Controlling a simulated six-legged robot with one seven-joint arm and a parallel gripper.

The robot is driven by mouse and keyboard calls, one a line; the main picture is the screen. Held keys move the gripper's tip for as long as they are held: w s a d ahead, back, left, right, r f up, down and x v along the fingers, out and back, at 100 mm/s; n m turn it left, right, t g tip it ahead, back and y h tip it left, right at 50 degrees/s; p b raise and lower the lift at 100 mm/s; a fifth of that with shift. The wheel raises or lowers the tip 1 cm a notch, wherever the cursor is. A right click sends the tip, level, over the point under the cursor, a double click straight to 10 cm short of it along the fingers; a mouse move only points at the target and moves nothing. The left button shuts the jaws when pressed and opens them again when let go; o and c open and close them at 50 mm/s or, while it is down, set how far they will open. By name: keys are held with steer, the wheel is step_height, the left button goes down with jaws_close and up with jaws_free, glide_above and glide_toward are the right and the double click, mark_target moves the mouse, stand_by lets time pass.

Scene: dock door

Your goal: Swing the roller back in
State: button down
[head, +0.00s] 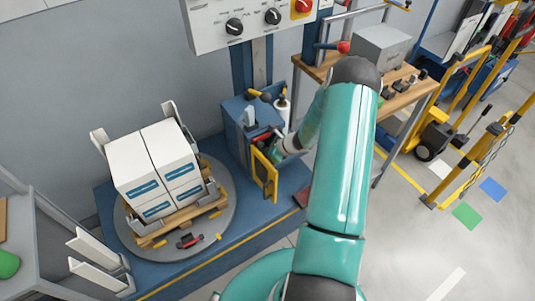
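A blue machine carriage (240,125) stands on the blue base, just left of my arm. A yellow frame (264,174) stands out from its front, with a dark inside; it looks like the swung-out roller part, but I cannot make out the roller itself. A white upright roll (282,112) is at the carriage's right side. My gripper (277,148) is at the carriage's front, close to the top of the yellow frame. Its fingers are small and partly covered, so I cannot tell whether they touch the frame or are open or shut.
White boxes (150,165) on a wooden pallet stand on a round grey turntable (222,228) at left. A control panel (250,22) hangs above. A workbench (405,98) with tools is behind my arm.

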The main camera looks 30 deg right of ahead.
steer(key=shift+w+a, duration=0.25)
stand_by(0.6)
